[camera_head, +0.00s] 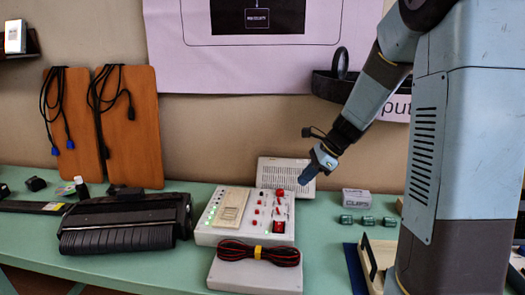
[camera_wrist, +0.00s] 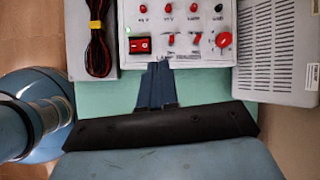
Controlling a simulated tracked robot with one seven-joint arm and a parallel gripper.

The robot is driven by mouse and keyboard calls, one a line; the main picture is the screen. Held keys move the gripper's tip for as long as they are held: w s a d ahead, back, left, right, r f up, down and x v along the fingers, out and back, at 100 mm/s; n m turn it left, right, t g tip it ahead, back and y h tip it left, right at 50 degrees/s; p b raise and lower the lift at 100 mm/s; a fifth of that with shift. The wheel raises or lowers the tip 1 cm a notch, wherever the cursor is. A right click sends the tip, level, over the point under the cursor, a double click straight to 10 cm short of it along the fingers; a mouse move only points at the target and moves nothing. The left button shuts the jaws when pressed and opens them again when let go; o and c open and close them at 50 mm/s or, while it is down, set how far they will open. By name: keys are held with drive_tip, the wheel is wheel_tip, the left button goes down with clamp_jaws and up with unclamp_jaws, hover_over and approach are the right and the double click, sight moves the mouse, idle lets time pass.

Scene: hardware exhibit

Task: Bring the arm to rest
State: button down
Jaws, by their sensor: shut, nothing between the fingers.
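My gripper (camera_head: 306,176) is at the end of my blue-grey arm, which reaches down and left from the upper right in the head view. The fingers are shut with nothing between them. In the head view the fingertips appear in front of the grey vented box (camera_head: 285,167), just right of the white control panel (camera_head: 233,216). In the wrist view the shut fingers (camera_wrist: 158,68) point at the panel's edge, close to its red rocker switch (camera_wrist: 139,45). I cannot tell whether they touch the panel.
A black roller device (camera_head: 125,228) stands left of the panel. A coiled red-black cable (camera_head: 258,252) lies on a grey box in front. A small carton (camera_head: 356,198) and several green parts (camera_head: 367,221) sit to the right. A wall bracket (camera_head: 332,88) is near my forearm.

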drive_tip(key=s+d+r+n+t+h, duration=0.1)
drive_tip(key=s+r+n+h, duration=0.1)
drive_tip(key=s+r+n, duration=0.2)
drive_tip(key=s+d+r+n+t+h, duration=0.1)
drive_tip(key=s+r+n, duration=0.4)
drive_tip(key=s, duration=0.8)
drive_tip(key=s+d+r+n+t+h, duration=0.1)
drive_tip(key=s+r+n+t+h, duration=0.1)
drive_tip(key=s+r+n, duration=0.3)
drive_tip(key=s+n+h, duration=0.1)
drive_tip(key=s+n, duration=0.3)
drive_tip(key=shift+d+n, duration=0.3)
drive_tip(key=shift+n, duration=0.1)
drive_tip(key=c, duration=1.8)
unclamp_jaws()
drive_tip(key=shift+c, duration=0.2)
